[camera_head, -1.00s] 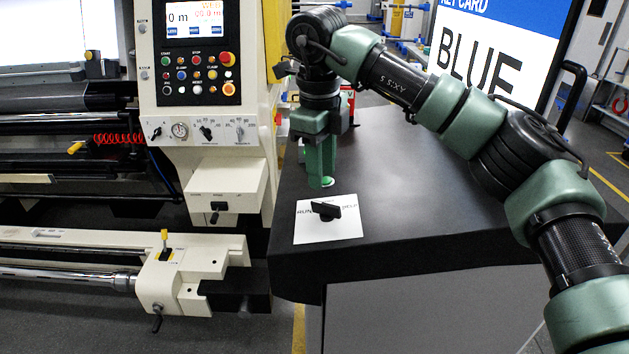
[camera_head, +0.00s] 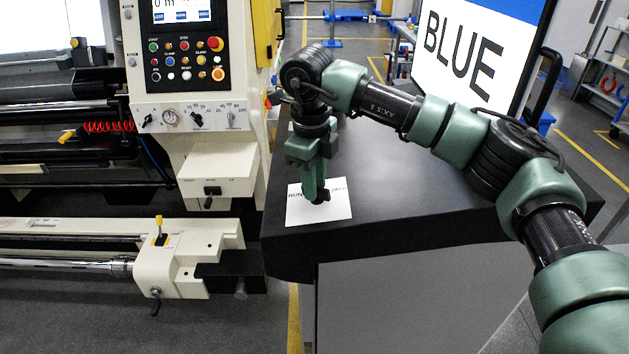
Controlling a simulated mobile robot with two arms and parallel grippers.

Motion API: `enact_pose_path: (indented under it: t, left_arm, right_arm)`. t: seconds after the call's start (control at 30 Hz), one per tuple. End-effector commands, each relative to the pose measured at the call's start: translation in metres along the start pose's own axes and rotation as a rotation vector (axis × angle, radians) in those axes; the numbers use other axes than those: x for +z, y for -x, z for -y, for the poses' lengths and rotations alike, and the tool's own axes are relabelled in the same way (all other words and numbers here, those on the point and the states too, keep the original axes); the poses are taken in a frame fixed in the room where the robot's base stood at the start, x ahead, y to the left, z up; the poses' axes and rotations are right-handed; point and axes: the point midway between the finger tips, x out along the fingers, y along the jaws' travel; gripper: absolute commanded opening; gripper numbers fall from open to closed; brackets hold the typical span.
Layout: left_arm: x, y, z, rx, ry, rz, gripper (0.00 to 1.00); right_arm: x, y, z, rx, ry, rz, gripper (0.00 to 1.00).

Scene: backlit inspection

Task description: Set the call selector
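A white selector plate (camera_head: 338,212) lies on the dark tabletop near its front left corner, with RUN printed at its left and a label at its right that I cannot read surely. A black selector knob (camera_head: 321,198) sits on the plate, partly hidden by my fingers. My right gripper (camera_head: 315,192) points down with its green fingers right at the knob. I cannot tell whether they grip it or only stand around or beside it. My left gripper is not in view.
The black tabletop (camera_head: 400,185) is mostly clear. A large screen (camera_head: 462,50) reading BLUE stands at its back right. A cream machine with a button panel (camera_head: 187,60) stands close on the left. A floor gap separates it from the table.

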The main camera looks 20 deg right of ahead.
Motion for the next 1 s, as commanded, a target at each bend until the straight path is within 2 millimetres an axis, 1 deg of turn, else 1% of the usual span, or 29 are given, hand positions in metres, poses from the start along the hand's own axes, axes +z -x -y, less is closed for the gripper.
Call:
enact_pose_path:
  t: [0.03, 0.07, 0.27, 0.57, 0.77, 1.0]
  left_arm:
    - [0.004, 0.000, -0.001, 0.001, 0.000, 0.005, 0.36]
    - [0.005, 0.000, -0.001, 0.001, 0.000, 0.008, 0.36]
    - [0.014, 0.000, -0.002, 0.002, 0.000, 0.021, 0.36]
    - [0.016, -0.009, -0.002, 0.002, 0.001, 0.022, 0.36]
    - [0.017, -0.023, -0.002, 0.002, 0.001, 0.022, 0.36]
    - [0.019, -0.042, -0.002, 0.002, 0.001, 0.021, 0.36]
  right_arm:
    - [0.000, 0.000, 0.000, 0.000, 0.000, 0.000, 0.07]
    - [0.000, 0.000, 0.000, 0.000, 0.000, 0.000, 0.00]
    - [0.000, 0.000, 0.000, 0.000, -0.001, 0.000, 0.00]
    - [0.001, -0.001, 0.000, -0.011, -0.071, 0.002, 0.00]
    - [0.001, -0.003, 0.000, -0.031, -0.206, 0.003, 0.00]
    - [0.001, -0.003, -0.001, -0.063, -0.426, 0.004, 0.00]
